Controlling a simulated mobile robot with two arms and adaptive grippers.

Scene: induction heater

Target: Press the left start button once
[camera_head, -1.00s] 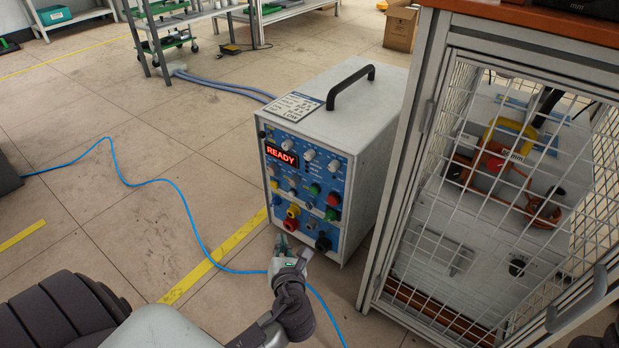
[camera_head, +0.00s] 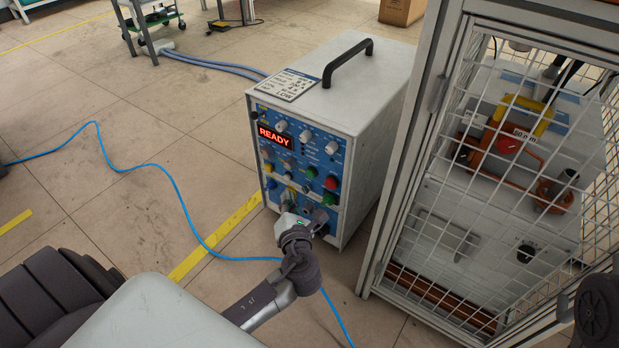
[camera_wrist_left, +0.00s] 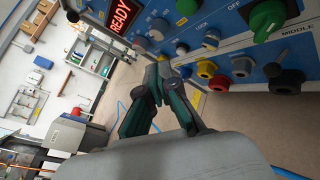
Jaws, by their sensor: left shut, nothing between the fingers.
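The heater unit (camera_head: 365,105) is a grey box with a blue control panel (camera_head: 272,157) and a red READY display (camera_head: 275,137). Its panel carries a green button (camera_head: 312,172), a red button (camera_head: 331,182) and several knobs. I cannot read which control is the left start button. In the left wrist view the panel fills the upper right, with a green control (camera_wrist_left: 267,18) beside an OFF label. My left gripper (camera_wrist_left: 161,66) is shut and empty, its tips close to the lower panel; contact cannot be told. In the head view my gripper (camera_head: 287,208) hides part of the lower panel.
A mesh-doored cabinet (camera_head: 400,190) stands close on the right, with orange and yellow parts inside. A blue cable (camera_head: 180,190) runs over the floor, passing behind my left arm. The floor left of the heater is mostly clear.

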